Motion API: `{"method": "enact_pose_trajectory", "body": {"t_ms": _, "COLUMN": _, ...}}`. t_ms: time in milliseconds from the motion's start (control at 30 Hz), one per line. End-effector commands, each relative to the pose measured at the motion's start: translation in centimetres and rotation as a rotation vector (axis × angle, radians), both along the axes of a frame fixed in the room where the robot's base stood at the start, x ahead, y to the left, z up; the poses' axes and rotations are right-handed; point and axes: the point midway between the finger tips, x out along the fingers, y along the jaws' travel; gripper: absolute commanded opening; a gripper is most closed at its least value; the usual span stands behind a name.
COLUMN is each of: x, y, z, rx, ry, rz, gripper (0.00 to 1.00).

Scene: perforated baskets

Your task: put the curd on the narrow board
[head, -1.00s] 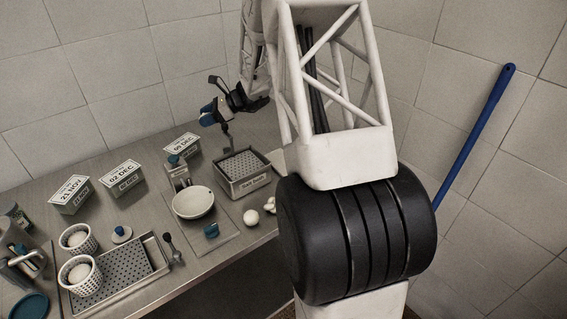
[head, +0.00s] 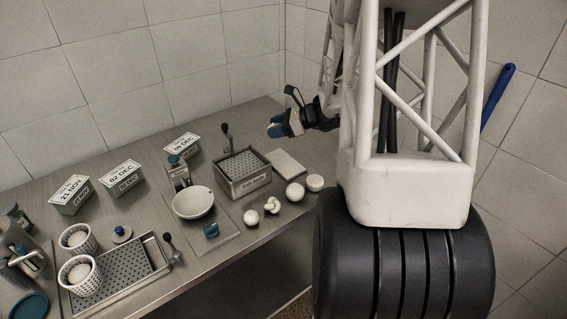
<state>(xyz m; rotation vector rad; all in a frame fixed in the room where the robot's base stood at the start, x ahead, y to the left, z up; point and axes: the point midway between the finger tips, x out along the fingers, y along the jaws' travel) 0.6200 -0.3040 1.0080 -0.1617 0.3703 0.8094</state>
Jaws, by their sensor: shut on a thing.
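My gripper (head: 274,127) has blue fingertips and hangs above the back of the bench, behind and right of the Salt Bath tray. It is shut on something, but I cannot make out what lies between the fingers. A pale, flat board (head: 290,165) lies right of the tray, below and in front of my gripper, and looks bare. White curd-like pieces lie along the bench's front edge: a ball (head: 251,217), a knotted piece (head: 271,205), a larger ball (head: 295,192) and a flat disc (head: 315,183). Two perforated baskets (head: 78,238) (head: 80,275) each hold a white mass.
The perforated Salt Bath tray (head: 243,184) stands left of the pale board, with a dark upright handle (head: 227,137) behind it. A white bowl (head: 194,203) and a blue item (head: 211,230) are on a flat sheet. Date-labelled boxes (head: 121,178) line the back. A drain tray (head: 120,275) is at front left.

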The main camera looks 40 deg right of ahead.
Motion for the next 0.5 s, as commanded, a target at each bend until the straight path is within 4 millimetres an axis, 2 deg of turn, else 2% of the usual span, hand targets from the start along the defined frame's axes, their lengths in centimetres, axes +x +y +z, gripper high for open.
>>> {"method": "enact_pose_trajectory", "body": {"t_ms": 100, "x": -1.5, "y": -0.7, "z": 0.0, "rx": -0.001, "ry": -0.001, "rz": -0.021, "gripper": 0.3}}
{"method": "enact_pose_trajectory", "body": {"t_ms": 200, "x": -2.2, "y": -0.9, "z": 0.0, "rx": 0.0, "ry": 0.0, "rz": -0.03, "gripper": 0.3}}
{"method": "enact_pose_trajectory", "body": {"t_ms": 500, "x": -2.6, "y": -1.1, "z": 0.0, "rx": 0.0, "ry": 0.0, "rz": -0.035, "gripper": 0.3}}
